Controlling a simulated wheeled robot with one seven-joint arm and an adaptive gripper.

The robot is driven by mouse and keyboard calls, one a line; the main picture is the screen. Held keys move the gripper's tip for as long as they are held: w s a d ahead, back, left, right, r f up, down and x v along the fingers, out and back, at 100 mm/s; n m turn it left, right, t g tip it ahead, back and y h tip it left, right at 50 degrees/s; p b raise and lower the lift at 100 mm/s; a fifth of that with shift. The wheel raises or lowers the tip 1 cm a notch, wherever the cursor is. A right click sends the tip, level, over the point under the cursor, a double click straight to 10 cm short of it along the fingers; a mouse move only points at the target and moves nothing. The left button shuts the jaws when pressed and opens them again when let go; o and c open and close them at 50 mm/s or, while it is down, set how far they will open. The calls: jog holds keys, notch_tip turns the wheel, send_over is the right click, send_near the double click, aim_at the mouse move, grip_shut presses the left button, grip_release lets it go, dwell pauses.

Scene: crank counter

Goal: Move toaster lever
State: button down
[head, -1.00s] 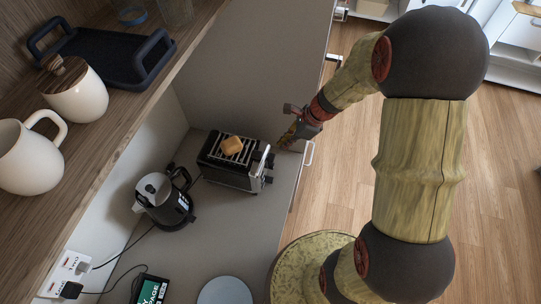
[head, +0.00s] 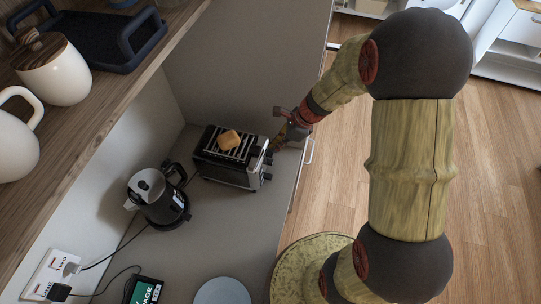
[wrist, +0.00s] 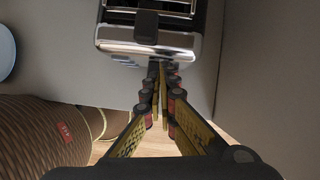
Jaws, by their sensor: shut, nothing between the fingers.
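The toaster (head: 230,158), black with a chrome base, stands on the counter with a slice of bread (head: 229,139) on its top. Its end face with dark levers and knobs is turned toward my gripper. In the wrist view, the toaster's chrome end (wrist: 150,42) is at the top, with a dark lever (wrist: 147,26) at its middle. My gripper (head: 277,144) is shut and empty beside that end. In the wrist view, the fingertips (wrist: 160,72) lie just below the chrome edge; whether they touch the toaster I cannot tell.
A kettle (head: 158,199) stands left of the toaster. A round plate (head: 222,291) and a small screen (head: 143,290) lie nearer the front. A shelf (head: 105,92) with mugs and a tray overhangs at left. Bare counter (head: 225,228) lies in front of the toaster.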

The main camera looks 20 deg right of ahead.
jog(key=shift+w+a+f, duration=0.1)
jog(key=shift+a+f, duration=0.15)
jog(key=shift+f, duration=0.25)
jog(key=d+f+b, duration=0.1)
jog(key=s+f+b, duration=0.1)
jog(key=f, duration=0.1)
jog(key=d+f+b, duration=0.1)
jog(key=f, duration=0.1)
jog(key=shift+s+d, duration=0.15)
jog(key=shift+d, duration=0.2)
dwell(0.6)
jog(key=v, duration=1.2)
dwell(0.4)
